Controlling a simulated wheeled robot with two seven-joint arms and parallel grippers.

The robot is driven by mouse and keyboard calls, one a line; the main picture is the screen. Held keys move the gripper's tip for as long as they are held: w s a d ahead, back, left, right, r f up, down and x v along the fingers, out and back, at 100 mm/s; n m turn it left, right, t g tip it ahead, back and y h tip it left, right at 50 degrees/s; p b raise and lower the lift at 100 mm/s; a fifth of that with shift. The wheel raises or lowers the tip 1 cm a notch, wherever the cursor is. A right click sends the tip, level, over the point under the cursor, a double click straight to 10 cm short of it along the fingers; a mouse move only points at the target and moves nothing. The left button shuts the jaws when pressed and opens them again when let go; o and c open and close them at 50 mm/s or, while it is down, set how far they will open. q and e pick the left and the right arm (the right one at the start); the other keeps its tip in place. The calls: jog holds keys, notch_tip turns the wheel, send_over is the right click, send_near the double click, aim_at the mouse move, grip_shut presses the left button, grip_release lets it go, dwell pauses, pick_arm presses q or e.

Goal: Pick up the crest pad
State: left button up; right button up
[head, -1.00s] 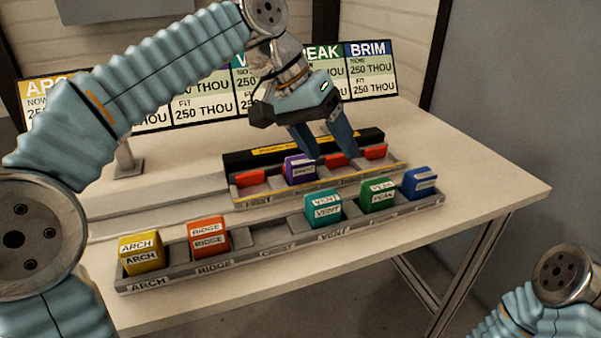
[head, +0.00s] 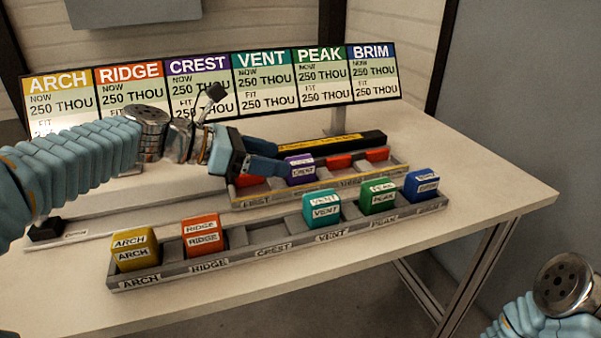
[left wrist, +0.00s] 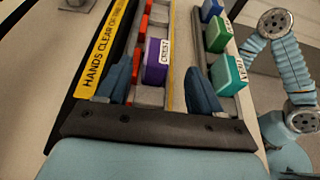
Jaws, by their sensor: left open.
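The crest pad is a purple block with a white CREST label. In the head view the crest pad (head: 300,168) sits in the rear tray, between red pieces. In the left wrist view the crest pad (left wrist: 155,62) lies ahead of and between my two blue fingers, nearer the left one. My left gripper (head: 272,160) is open and empty. It reaches in from the left, low over the rear tray, its fingers pointing at the pad. The pad is not between closed jaws. My right gripper is out of view; only part of my right arm shows at the lower right.
The front tray (head: 277,252) holds the arch (head: 135,250), ridge (head: 203,235), vent (head: 321,208), peak (head: 378,197) and brim (head: 421,186) pads; its crest slot is empty. A black and yellow bar (head: 345,143) runs behind the rear tray (head: 237,201). A sign board (head: 265,80) stands behind.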

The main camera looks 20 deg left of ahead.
aim_at(298, 160)
pick_arm(q)
jog(key=x, duration=0.6)
jog(key=shift+w, duration=0.25)
jog(key=shift+c, duration=0.3)
jog(key=c, duration=1)
jog(key=shift+r, duration=0.1)
jog(key=shift+r, duration=0.1)
